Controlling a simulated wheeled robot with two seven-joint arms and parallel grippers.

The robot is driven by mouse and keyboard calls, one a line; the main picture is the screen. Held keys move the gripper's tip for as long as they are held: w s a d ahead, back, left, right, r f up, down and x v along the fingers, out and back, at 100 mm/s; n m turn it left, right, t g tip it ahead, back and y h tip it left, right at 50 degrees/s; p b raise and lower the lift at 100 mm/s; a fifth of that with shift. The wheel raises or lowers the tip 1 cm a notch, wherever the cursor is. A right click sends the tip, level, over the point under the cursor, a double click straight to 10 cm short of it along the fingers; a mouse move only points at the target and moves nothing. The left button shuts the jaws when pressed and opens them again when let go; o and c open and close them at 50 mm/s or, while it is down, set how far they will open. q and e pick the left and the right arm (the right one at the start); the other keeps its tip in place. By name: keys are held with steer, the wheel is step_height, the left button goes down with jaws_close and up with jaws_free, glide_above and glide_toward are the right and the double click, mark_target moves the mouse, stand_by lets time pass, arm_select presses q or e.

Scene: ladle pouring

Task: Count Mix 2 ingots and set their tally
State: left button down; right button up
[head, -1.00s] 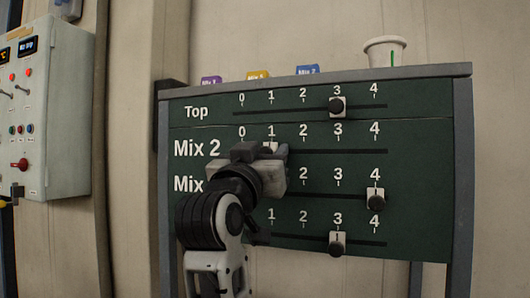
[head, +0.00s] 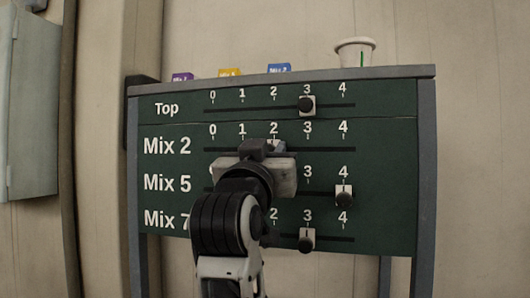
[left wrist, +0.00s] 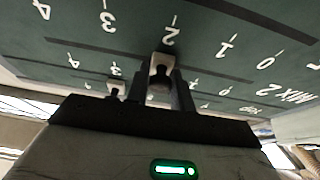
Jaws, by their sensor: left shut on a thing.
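The dark green tally board (head: 385,135) has rows labelled Top, Mix 2, Mix 5 and Mix 7, each with a 0 to 4 scale. My left gripper (head: 266,147) is shut on the Mix 2 slider (left wrist: 160,66), a pale plate with a dark knob. The slider stands at 2 in the left wrist view, which is upside down; in the head view my gripper mostly hides it. The Top slider (head: 307,105) is at 3, the Mix 5 slider (head: 344,196) at 4 and the Mix 7 slider (head: 306,240) at 3. No ingots are recognisable. My right gripper is out of view.
A grey-green cabinet (head: 30,110) is at the far left. The board's right side is clear of my arm.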

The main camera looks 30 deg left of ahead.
arm_select(q)
steer(key=c, duration=1.3)
jaws_free()
steer(key=b+v, duration=1.1)
steer(key=v, duration=0.5)
steer(key=shift+b, duration=0.4)
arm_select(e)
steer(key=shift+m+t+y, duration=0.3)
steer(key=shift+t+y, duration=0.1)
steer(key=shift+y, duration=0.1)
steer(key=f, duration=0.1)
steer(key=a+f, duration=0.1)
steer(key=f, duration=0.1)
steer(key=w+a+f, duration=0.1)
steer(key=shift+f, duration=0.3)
